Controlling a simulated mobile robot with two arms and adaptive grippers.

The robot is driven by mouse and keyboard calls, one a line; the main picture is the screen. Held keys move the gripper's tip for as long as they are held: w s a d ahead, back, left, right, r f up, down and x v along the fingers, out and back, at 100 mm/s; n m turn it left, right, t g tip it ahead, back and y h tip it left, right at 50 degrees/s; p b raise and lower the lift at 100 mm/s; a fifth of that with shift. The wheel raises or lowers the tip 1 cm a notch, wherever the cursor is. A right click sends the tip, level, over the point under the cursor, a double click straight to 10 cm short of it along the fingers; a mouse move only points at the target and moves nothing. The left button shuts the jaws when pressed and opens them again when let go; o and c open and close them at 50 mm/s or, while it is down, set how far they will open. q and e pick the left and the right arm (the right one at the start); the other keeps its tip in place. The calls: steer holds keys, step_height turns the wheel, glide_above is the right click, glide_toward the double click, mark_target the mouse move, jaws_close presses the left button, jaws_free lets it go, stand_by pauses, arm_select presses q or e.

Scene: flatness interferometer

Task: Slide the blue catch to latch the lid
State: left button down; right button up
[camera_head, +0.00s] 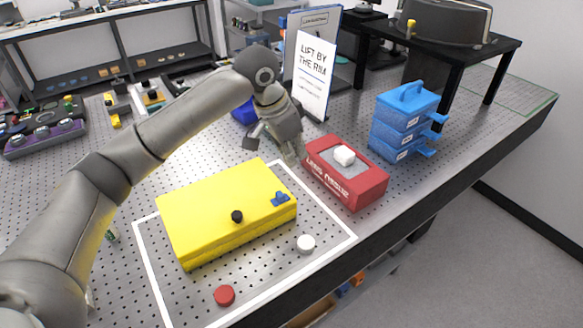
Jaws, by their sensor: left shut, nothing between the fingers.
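The yellow box (215,212) with its lid down stands inside a white outlined area on the perforated table. The blue catch (280,199) sits on the lid near its right front corner. A black knob (237,216) is at the front edge of the box. My left gripper (292,160) points down behind the box's right end, near the red box, and is apart from the catch. Its fingers are shut and empty. My right gripper is out of view. Whether the catch is engaged is too small to tell.
A red box (360,191) with a white block (344,155) stands right of the yellow box. A white knob (306,243) and a red knob (224,295) lie in front. Blue stacked boxes (402,128) and a sign (313,75) stand behind. The table's front edge is close.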

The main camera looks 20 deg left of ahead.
mark_target(279, 194)
arm_select(q)
steer(key=f+p, duration=0.1)
steer(key=f, duration=0.2)
steer(key=f+p, duration=0.1)
steer(key=f, duration=0.1)
steer(key=f+p, duration=0.1)
steer(key=f, duration=0.2)
steer(key=shift+s+a+f+p, duration=0.2)
steer(key=shift+a+f+p, duration=0.05)
steer(key=shift+f+p, duration=0.05)
steer(key=shift+s+a, duration=0.1)
steer(key=shift+s, duration=0.15)
steer(key=shift+f, duration=0.1)
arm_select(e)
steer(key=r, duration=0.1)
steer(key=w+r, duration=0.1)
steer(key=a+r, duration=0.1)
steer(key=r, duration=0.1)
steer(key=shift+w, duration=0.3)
arm_select(q)
steer(key=shift+w, duration=0.1)
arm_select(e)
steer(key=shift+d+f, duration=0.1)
